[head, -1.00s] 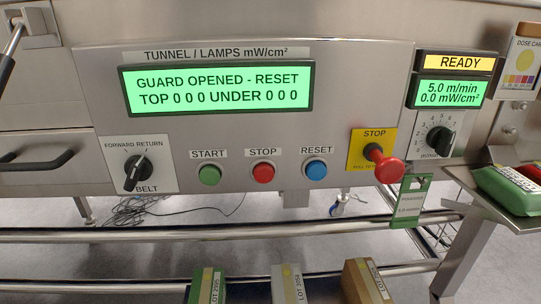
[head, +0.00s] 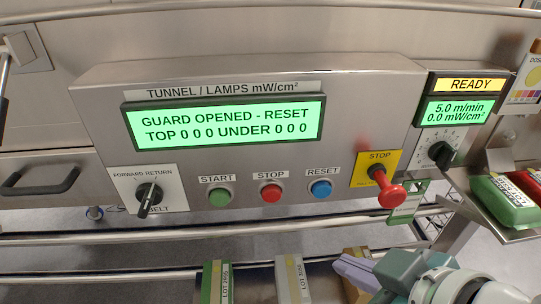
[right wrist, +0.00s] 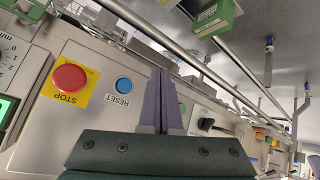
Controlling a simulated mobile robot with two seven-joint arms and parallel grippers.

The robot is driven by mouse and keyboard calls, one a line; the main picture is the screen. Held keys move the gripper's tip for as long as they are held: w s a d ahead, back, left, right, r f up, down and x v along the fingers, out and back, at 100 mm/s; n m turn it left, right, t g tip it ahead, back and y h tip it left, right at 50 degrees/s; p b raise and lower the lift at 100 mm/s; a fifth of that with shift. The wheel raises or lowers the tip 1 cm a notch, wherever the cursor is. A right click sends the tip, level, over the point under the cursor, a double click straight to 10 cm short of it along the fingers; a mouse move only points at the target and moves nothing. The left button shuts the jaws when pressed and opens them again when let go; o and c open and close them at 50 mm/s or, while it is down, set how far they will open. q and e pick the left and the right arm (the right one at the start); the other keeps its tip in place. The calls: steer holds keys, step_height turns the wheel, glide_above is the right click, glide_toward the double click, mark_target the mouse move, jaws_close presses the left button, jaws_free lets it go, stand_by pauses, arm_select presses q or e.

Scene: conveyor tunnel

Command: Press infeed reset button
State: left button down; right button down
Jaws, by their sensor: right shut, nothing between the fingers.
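The blue RESET button (head: 321,188) is on the steel control panel (head: 390,95), right of the red STOP button (head: 271,192) and green START button (head: 220,197). The panel display (head: 225,122) reads "GUARD OPENED - RESET". My right gripper (head: 345,268) is at the lower right of the head view, below the panel and apart from the buttons. Its fingers are shut and empty. In the right wrist view the fingers (right wrist: 160,90) point past the blue RESET button (right wrist: 123,85), which appears to their left. My left gripper is not in view.
A red mushroom STOP knob (head: 391,195) on a yellow plate juts out right of RESET. A belt selector knob (head: 148,195) is at left. A horizontal rail (head: 180,235) runs below the panel. Boxes (head: 288,279) stand at the lower edge, and a green pack (head: 505,199) is at right.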

mark_target(322, 190)
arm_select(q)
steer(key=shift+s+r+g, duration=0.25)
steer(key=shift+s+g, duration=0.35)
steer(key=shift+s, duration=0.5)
arm_select(e)
steer(key=shift+w+r, duration=0.1)
steer(key=shift+w, duration=0.2)
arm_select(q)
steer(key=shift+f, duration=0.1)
arm_select(e)
steer(key=shift+w, duration=0.1)
